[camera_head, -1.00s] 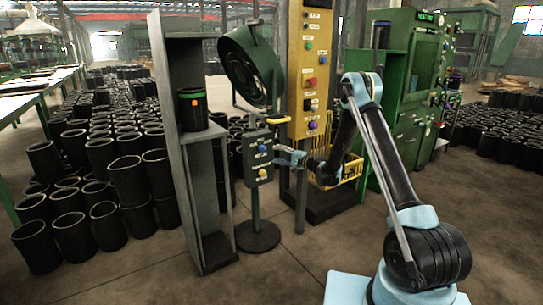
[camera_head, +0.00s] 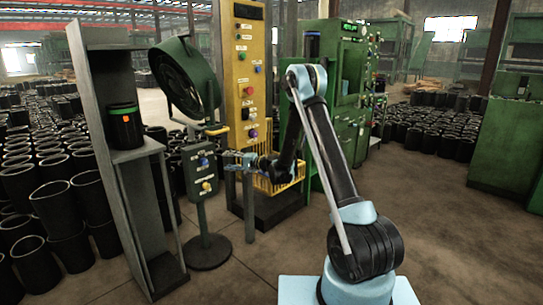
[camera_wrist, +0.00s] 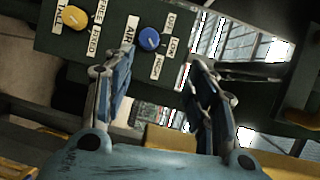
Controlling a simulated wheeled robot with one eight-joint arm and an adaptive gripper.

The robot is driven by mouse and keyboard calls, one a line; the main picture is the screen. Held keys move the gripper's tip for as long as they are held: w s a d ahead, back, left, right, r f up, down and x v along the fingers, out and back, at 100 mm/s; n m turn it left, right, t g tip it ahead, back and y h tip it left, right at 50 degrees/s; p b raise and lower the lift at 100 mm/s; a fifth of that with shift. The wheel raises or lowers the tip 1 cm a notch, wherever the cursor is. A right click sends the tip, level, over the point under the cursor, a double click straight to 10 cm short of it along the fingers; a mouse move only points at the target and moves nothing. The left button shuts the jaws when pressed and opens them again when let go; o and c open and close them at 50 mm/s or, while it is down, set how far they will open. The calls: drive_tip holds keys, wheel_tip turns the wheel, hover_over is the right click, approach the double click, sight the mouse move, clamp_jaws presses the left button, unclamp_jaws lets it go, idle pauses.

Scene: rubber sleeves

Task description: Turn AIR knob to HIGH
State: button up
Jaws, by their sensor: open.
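The AIR knob is a blue round knob (camera_wrist: 149,39) on a dark green control box (camera_wrist: 60,48) in the wrist view. OFF, LOW and HIGH labels sit along its right side and below; its pointer direction is not clear. In the head view the blue knob (camera_head: 204,161) is the upper one on the box (camera_head: 196,150), which stands on a post. My gripper (camera_wrist: 162,55) is open, its two fingers either side of the knob's place in the picture, with no clear contact. In the head view my gripper (camera_head: 228,160) is just right of the box.
A yellow knob (camera_wrist: 75,17) with its own labels is beside the blue one. A green fan (camera_head: 184,80) and a yellow button panel (camera_head: 246,45) stand behind the box. A grey shelf post (camera_head: 104,160) stands left. Floor at the right is open.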

drive_tip(key=s+d+r+n+g+h, duration=0.15)
drive_tip(key=s+d+r+h, duration=0.25)
drive_tip(key=s+d+r, duration=0.45)
drive_tip(key=s+d+r+n+h, duration=0.25)
drive_tip(key=s+d+r, duration=0.25)
drive_tip(key=s+d, duration=0.6)
drive_tip(key=s+d+f+h, duration=0.3)
drive_tip(key=s+d, duration=0.6)
drive_tip(key=s, duration=0.1)
drive_tip(key=s+d+f+g+h, duration=0.1)
drive_tip(key=s+d+f+h, duration=0.2)
drive_tip(key=s+d, duration=0.6)
drive_tip(key=s+d+f+h, duration=0.4)
drive_tip(key=s+d, duration=0.4)
drive_tip(key=s, duration=0.4)
drive_tip(key=shift+s+d+f+m+g, duration=0.25)
drive_tip(key=shift+s+d+m+g, duration=0.1)
drive_tip(key=shift+d+m, duration=0.05)
drive_tip(key=shift+c, duration=0.2)
drive_tip(key=c, duration=0.4)
drive_tip(key=shift+a, duration=0.15)
